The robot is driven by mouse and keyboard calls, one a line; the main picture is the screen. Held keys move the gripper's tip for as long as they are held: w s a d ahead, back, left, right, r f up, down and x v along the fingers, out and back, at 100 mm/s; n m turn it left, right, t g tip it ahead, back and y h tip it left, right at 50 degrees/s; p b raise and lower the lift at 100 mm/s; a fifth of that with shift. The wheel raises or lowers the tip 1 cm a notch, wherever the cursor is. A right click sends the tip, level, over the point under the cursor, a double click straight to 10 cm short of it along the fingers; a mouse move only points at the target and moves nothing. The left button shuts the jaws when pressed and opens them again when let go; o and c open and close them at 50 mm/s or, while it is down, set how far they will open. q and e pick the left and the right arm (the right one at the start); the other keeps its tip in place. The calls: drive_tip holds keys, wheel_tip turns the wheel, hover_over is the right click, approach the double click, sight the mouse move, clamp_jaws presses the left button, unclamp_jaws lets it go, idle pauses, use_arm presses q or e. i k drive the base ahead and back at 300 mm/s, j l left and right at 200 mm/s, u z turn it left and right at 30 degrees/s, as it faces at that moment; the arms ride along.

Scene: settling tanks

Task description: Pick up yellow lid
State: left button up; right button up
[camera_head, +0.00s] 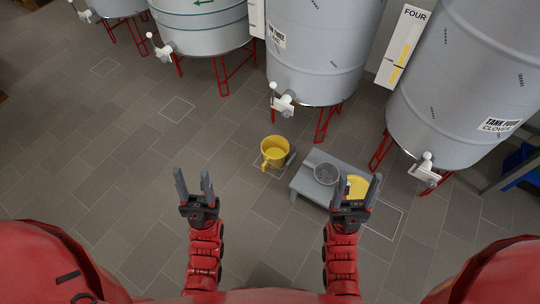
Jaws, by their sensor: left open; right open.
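The yellow lid (357,184) lies on a low grey table (305,177), near its right end. My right gripper (360,188) appears in front of the lid in the picture and its fingers hide part of it. The gripper is open, and I see nothing held between its fingers. I cannot tell how far above the lid it is. My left gripper (194,185) is open and empty, over bare floor to the left of the table.
A grey round container (326,174) stands on the table beside the lid. A yellow bucket (274,150) stands on the floor left of the table. Large grey tanks (320,50) on red legs line the back, with white taps (283,104). The tiled floor at left is clear.

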sight(359, 187)
drive_tip(key=i+j+z, duration=0.25)
drive_tip(key=i+j, duration=0.9)
drive_tip(key=j+z, duration=0.1)
drive_tip(key=z, duration=1.3)
